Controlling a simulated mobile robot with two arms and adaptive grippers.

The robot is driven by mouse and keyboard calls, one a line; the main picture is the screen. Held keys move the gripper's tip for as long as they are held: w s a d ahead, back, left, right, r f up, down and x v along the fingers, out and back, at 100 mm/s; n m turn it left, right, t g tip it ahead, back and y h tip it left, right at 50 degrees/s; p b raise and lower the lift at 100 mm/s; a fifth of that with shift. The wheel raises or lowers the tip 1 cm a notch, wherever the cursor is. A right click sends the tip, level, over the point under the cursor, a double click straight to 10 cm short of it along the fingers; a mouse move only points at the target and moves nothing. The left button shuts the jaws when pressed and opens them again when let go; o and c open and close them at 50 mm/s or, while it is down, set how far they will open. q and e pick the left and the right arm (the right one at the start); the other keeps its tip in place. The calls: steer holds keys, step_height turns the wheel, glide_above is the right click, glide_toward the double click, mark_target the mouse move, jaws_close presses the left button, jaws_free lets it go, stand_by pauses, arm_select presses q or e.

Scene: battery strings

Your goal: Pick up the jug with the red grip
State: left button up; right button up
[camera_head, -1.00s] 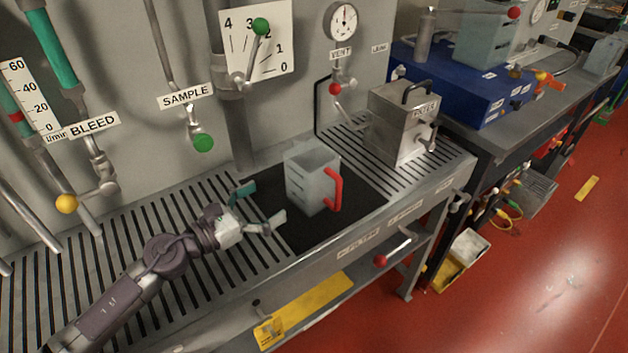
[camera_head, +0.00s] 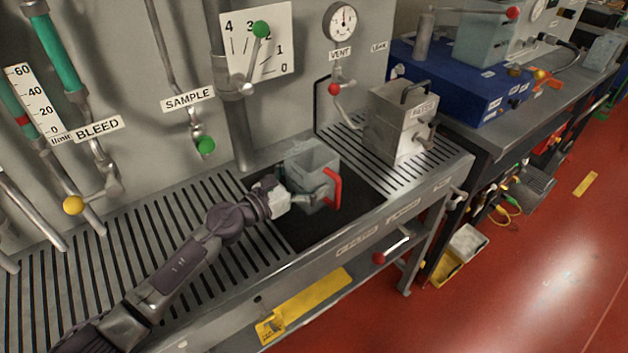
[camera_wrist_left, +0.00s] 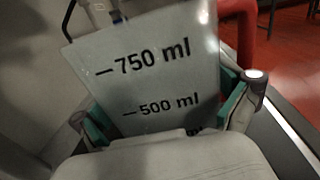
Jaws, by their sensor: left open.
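The jug (camera_head: 313,160) is grey and translucent with a red grip (camera_head: 334,189) on its right side. It stands upright on the black mat (camera_head: 300,237) set in the slatted bench top. My left gripper (camera_head: 308,190) is at the jug's near left side, open, with its fingers to either side of the body. In the left wrist view the jug (camera_wrist_left: 150,70) shows 750 ml and 500 ml marks between the teal finger pads of the gripper (camera_wrist_left: 165,118). Whether the pads touch it I cannot tell. The red grip (camera_wrist_left: 240,30) is behind on the right there. My right gripper is not in view.
A metal box with a black handle (camera_head: 400,120) stands right of the jug. Behind are the wall panel, the SAMPLE pipe with a green knob (camera_head: 206,146) and the VENT valve with a red knob (camera_head: 334,89). The slatted bench on the left (camera_head: 150,240) is clear apart from my arm.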

arm_select(q)
steer(key=shift+c, duration=0.2)
steer(key=c, duration=0.8)
